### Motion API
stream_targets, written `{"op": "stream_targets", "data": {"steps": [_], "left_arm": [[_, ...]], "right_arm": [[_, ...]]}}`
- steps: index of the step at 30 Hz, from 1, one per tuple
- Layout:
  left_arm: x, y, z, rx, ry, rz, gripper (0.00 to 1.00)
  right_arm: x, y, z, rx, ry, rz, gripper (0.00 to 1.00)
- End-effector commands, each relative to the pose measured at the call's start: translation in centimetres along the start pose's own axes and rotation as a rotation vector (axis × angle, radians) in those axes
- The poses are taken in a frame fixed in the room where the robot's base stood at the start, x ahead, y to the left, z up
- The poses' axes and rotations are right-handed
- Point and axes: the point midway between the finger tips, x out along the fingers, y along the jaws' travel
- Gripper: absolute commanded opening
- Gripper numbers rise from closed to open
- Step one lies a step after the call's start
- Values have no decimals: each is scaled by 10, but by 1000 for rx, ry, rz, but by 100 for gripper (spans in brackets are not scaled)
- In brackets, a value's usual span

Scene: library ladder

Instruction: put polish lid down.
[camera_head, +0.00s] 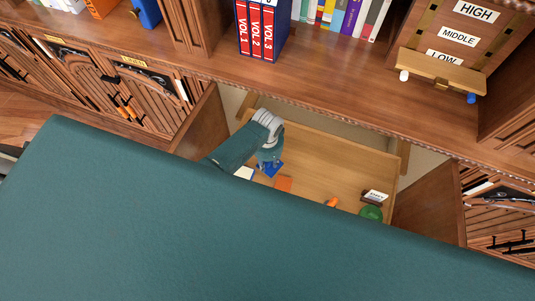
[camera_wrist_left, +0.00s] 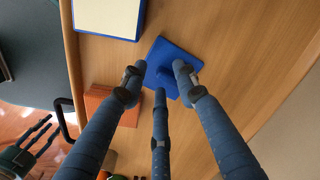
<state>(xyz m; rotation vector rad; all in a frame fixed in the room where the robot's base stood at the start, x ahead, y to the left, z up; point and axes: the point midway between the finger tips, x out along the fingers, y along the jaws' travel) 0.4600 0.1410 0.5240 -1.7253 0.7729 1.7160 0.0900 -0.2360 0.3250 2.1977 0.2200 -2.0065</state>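A blue square piece with a round knob (camera_wrist_left: 185,58) lies in the open wooden drawer; it also shows in the head view (camera_head: 272,169). It may be the polish lid, but I cannot tell for sure. My left gripper (camera_head: 268,158) reaches down into the drawer over it. In the left wrist view its three fingers (camera_wrist_left: 160,80) are spread around the knob side of the blue piece, with no clear grip on it. My right gripper (camera_wrist_left: 42,134) appears small at the lower left of the wrist view, fingers spread and empty.
An orange square (camera_head: 284,184) and a cream, blue-edged block (camera_wrist_left: 108,14) lie beside the blue piece. A green round thing (camera_head: 371,213), a small labelled block (camera_head: 375,196) and an orange object (camera_head: 332,202) are farther right. The drawer's middle (camera_head: 320,170) is free.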

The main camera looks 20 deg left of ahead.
Motion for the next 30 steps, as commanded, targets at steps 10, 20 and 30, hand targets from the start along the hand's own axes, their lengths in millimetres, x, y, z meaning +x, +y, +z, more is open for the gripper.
{"op": "stream_targets", "data": {"steps": [10,20,30], "left_arm": [[-77,-1,-1,0,4,-2,30],[-117,0,0,0,1,-1,30],[-119,0,0,0,0,0,30]], "right_arm": [[-20,0,-2,0,1,0,40],[-25,-1,-3,1,1,-1,40],[-25,-2,-4,1,2,-3,40]]}}
